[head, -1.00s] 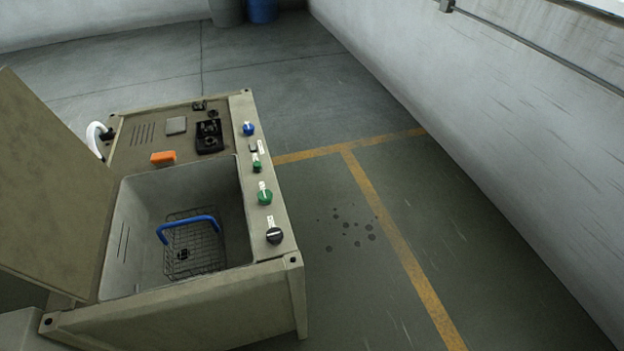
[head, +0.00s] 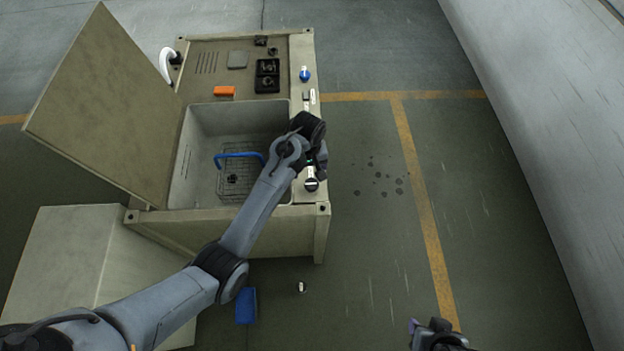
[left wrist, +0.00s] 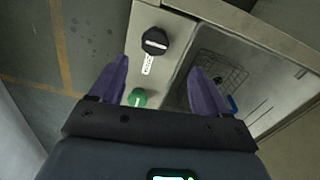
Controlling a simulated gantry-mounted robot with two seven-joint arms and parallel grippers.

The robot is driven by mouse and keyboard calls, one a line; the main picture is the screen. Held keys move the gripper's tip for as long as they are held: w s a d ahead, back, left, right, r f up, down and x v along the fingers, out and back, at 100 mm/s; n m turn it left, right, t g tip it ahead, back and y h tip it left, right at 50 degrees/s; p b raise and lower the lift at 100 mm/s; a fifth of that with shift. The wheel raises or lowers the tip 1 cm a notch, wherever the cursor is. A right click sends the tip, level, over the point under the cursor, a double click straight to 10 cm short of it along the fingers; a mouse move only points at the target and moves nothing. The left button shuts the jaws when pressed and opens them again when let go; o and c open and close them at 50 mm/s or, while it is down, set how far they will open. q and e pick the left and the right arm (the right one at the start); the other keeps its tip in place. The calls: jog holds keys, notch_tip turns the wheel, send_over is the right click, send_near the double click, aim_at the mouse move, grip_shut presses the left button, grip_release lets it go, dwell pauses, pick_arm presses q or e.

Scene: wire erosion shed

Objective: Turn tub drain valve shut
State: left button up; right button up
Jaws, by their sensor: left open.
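A beige wash machine has a row of knobs on its right-hand panel: a blue knob (head: 305,75), green ones and a black knob (head: 311,184) nearest its front. Their labels are too small to read, so I cannot tell which is the drain valve. My left gripper (head: 320,160) is over the panel, hiding the green knobs in the head view. In the left wrist view its purple fingers (left wrist: 160,85) are open and empty. The black knob (left wrist: 155,40) lies beyond the fingertips; a green knob (left wrist: 137,97) shows between the fingers. My right gripper (head: 428,332) is partly cut off at the bottom edge.
The tub (head: 205,130) holds a wire basket (head: 235,187) with a blue handle. The lid (head: 105,105) stands open on the left. An orange block (head: 224,91) lies behind the tub. A blue object (head: 246,305) is on the floor in front.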

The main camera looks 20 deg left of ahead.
aim_at(312, 183)
pick_arm(q)
jog(key=f, duration=0.6)
jog(key=w+f, duration=0.1)
jog(key=f, duration=0.2)
jog(key=shift+d, duration=0.2)
jog(key=shift+f+b, duration=0.3)
jog(key=shift+f, duration=0.25)
jog(key=c, duration=1)
jog(key=shift+c, duration=0.2)
